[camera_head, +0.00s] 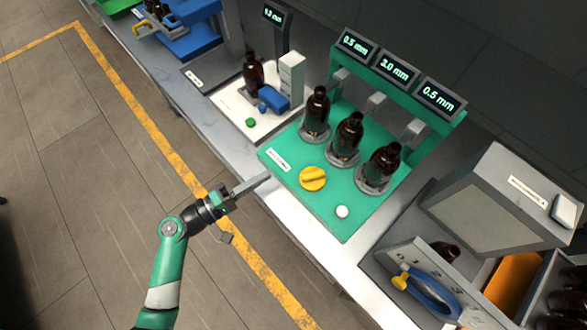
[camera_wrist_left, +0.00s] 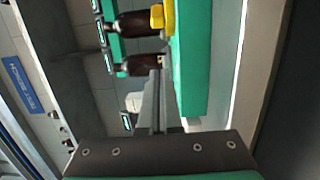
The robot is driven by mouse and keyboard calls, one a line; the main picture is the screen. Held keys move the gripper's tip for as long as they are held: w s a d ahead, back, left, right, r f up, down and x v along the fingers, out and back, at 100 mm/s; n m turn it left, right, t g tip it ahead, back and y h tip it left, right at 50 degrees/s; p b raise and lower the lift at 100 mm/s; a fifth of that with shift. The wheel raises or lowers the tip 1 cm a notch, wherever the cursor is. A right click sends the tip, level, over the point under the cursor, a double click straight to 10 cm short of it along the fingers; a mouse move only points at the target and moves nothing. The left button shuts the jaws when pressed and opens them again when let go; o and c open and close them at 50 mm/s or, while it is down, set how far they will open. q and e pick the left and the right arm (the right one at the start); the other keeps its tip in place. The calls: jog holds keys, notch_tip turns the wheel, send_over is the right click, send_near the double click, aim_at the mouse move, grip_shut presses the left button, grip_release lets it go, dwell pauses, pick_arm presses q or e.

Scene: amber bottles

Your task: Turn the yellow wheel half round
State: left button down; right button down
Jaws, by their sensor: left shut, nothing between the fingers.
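The yellow wheel (camera_head: 313,178) sits on top of the green station (camera_head: 345,222), near its front left edge, with a raised bar across its face. In the left wrist view the wheel (camera_wrist_left: 163,15) shows at the top, sticking out from the green station (camera_wrist_left: 192,60). My left gripper (camera_head: 268,176) is shut and empty, its fingers pointing toward the station's front left corner, left of the wheel and apart from it. Its fingers (camera_wrist_left: 156,75) also show in the left wrist view. My right gripper is not in view.
Amber bottles (camera_head: 349,137) stand in grey holders behind the wheel, under displays (camera_head: 399,70). A white button (camera_head: 342,212) is right of the wheel. Another bottle (camera_head: 253,74) and a blue part (camera_head: 273,98) are on the white board at left. A grey machine (camera_head: 490,215) stands right.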

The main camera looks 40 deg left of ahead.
aim_at(295, 178)
pick_arm(q)
jog(key=x, duration=1)
jog(key=shift+s+d, duration=0.1)
jog(key=s+d, duration=0.2)
jog(key=shift+s+d, duration=0.3)
jog(key=shift+s, duration=0.05)
